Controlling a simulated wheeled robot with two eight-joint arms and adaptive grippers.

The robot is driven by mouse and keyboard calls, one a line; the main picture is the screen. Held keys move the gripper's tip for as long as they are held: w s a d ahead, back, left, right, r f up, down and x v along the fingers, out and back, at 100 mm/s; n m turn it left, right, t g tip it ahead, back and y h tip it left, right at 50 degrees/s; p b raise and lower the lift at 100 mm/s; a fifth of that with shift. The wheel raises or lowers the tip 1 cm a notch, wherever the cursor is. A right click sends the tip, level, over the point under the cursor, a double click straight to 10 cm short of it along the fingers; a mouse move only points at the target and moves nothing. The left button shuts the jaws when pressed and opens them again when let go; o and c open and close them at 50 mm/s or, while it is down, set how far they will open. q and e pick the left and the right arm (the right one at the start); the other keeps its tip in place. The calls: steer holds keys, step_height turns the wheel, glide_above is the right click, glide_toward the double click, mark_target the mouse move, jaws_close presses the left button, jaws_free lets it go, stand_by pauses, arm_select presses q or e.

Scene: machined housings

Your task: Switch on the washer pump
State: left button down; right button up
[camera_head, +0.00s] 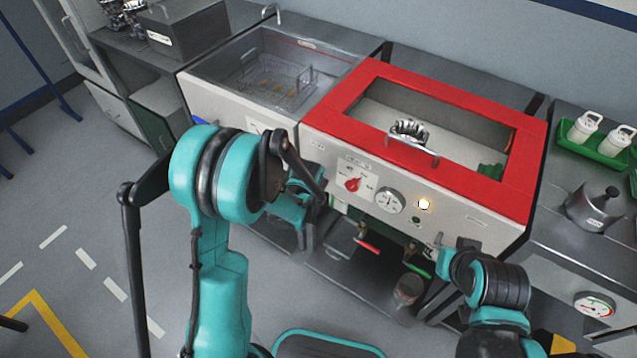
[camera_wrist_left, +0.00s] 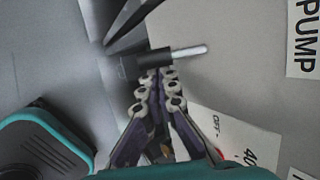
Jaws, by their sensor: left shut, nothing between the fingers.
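In the left wrist view a small switch with a black base and a silver lever (camera_wrist_left: 188,51) stands out near the "PUMP" label (camera_wrist_left: 303,40); the lever points right in that picture. My left gripper (camera_wrist_left: 158,76) is shut and empty, its fingertips close to the switch's black base; contact cannot be told. In the head view my left arm hides this part of the panel. My right gripper (camera_head: 440,252) is by the panel's lower right, its fingers unclear.
The washer's red-framed lid (camera_head: 452,98) has a bar handle (camera_head: 412,149) sticking out above the panel. A sink with a wire basket (camera_head: 275,84) is to the left. A green tray of white bottles (camera_head: 600,148) and a metal pot (camera_head: 594,207) stand on the right counter.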

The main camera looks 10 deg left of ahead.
arm_select(q)
steer(key=shift+r, duration=0.1)
steer(key=shift+r+g+p, duration=0.15)
steer(key=shift+g+p, duration=0.3)
steer(key=shift+g, duration=0.35)
steer(key=shift+s+r+g+y, duration=0.1)
steer(key=shift+r+g+y, duration=0.05)
steer(key=shift+g+y, duration=0.25)
steer(key=shift+r+p, duration=0.15)
steer(key=shift+p, duration=0.3)
